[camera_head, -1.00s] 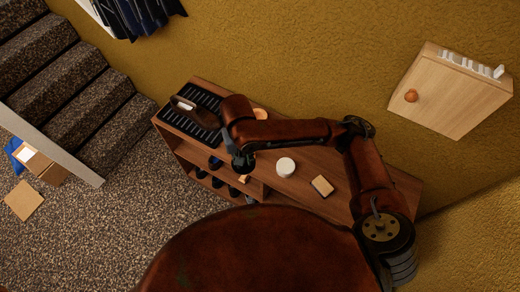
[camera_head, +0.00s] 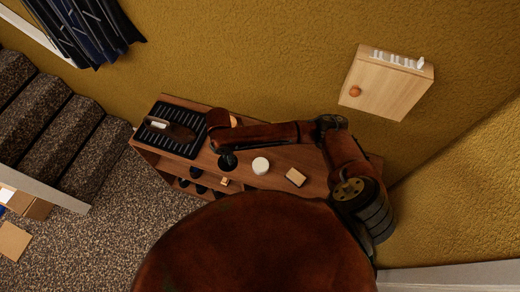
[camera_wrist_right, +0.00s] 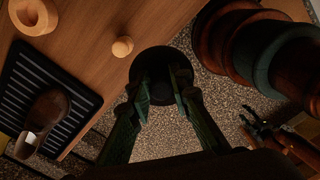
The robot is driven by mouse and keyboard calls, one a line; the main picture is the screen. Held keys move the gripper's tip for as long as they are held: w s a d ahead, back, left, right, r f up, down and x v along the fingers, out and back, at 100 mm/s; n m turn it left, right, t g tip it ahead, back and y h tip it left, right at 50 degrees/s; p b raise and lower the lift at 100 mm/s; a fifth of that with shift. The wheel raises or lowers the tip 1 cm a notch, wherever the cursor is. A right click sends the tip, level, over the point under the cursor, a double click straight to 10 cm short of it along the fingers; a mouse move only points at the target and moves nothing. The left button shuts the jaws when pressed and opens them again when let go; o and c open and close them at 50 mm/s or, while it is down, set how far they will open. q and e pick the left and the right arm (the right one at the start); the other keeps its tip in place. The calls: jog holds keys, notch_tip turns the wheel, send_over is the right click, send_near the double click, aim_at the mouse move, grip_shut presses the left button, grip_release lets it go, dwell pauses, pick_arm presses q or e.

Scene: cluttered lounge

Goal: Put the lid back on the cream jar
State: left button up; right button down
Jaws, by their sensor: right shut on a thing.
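A white round jar (camera_head: 260,165) stands on the wooden shelf unit, seen from above in the head view. My right gripper (camera_wrist_right: 160,92) is shut on a black round lid (camera_wrist_right: 158,62), which lies across its fingertips in the wrist view. In the head view the black lid (camera_head: 228,161) is left of the jar and apart from it, under my right arm. The jar does not show in the wrist view. Dark fingers, seemingly my left gripper (camera_wrist_right: 262,130), show small at the right of the wrist view; their opening is unclear.
A black ribbed tray (camera_head: 190,148) with a brown brush (camera_head: 178,131) lies on the unit's left end. A tan block (camera_head: 295,177) lies right of the jar. A wooden knob (camera_wrist_right: 122,47) and wooden ring (camera_wrist_right: 34,14) lie near the gripper. A wall cabinet (camera_head: 388,85) hangs above.

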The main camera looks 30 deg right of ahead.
jog(key=d+f+n+p, duration=0.1)
jog(key=d+f+n, duration=0.2)
jog(key=n, duration=0.3)
jog(key=s+d+f+n+p, duration=0.1)
jog(key=d+f+n+p, duration=0.1)
jog(key=d+f+n, duration=0.2)
jog(key=s+d+f+n+p, duration=0.1)
jog(key=d+f+n+p, duration=0.1)
jog(key=d+n, duration=0.4)
jog(key=shift+s+d+f+n, duration=0.1)
jog(key=shift+f+n, duration=0.25)
jog(key=shift+n, duration=0.4)
jog(key=shift+d+f+n, duration=0.1)
jog(key=shift+f+n, duration=0.2)
jog(key=shift+n, duration=0.45)
jog(key=shift+f+b, duration=0.6)
jog(key=shift+f, duration=0.45)
jog(key=shift+p, duration=0.4)
jog(key=shift+f, duration=0.15)
dwell(0.5)
jog(key=c, duration=1.7)
grip_release()
